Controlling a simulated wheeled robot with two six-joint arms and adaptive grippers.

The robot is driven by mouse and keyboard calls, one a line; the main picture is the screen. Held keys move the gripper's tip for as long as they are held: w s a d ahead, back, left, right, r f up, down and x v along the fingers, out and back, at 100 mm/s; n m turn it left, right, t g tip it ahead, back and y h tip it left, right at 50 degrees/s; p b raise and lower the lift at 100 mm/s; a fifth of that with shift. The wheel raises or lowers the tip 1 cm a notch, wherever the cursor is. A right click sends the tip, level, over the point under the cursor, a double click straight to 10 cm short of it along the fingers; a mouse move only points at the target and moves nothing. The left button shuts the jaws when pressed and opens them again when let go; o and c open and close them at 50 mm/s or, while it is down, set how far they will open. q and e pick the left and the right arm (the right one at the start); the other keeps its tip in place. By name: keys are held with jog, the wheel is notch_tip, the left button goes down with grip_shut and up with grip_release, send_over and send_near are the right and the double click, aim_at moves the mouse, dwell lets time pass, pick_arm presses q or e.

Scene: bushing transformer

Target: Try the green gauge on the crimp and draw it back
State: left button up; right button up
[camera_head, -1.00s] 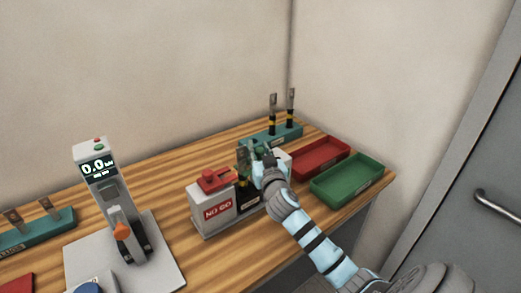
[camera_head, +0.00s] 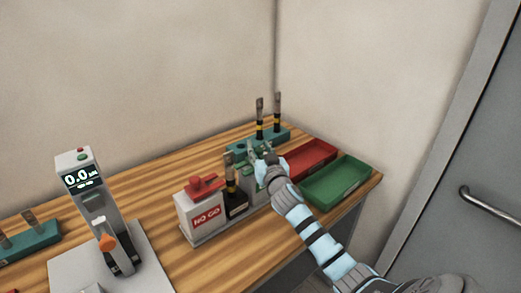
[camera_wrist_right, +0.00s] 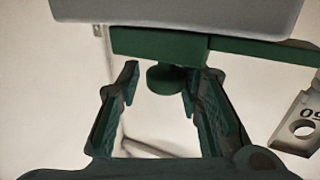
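The green gauge (camera_wrist_right: 160,42) shows in the wrist view under a grey block, with a round green knob (camera_wrist_right: 166,79) below it. My right gripper (camera_wrist_right: 161,90) has its two fingers apart, one on each side of the knob; no firm contact shows. In the head view my right gripper (camera_head: 258,160) is at the right end of the gauge stand and partly hides the green part. The crimped lug (camera_head: 230,172) stands upright in a black holder, left of the gripper. Its holed tongue (camera_wrist_right: 299,124) shows at the wrist view's right. My left gripper is out of view.
The red NO GO gauge block (camera_head: 204,208) stands left of the lug. A tester (camera_head: 93,205) reading 0.0 is at the left. A teal rack with upright lugs (camera_head: 272,133) stands behind. Red (camera_head: 311,160) and green (camera_head: 345,185) trays lie to the right.

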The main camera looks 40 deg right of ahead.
dwell(0.4)
jog(key=v, duration=1.2)
jog(key=shift+w, duration=0.1)
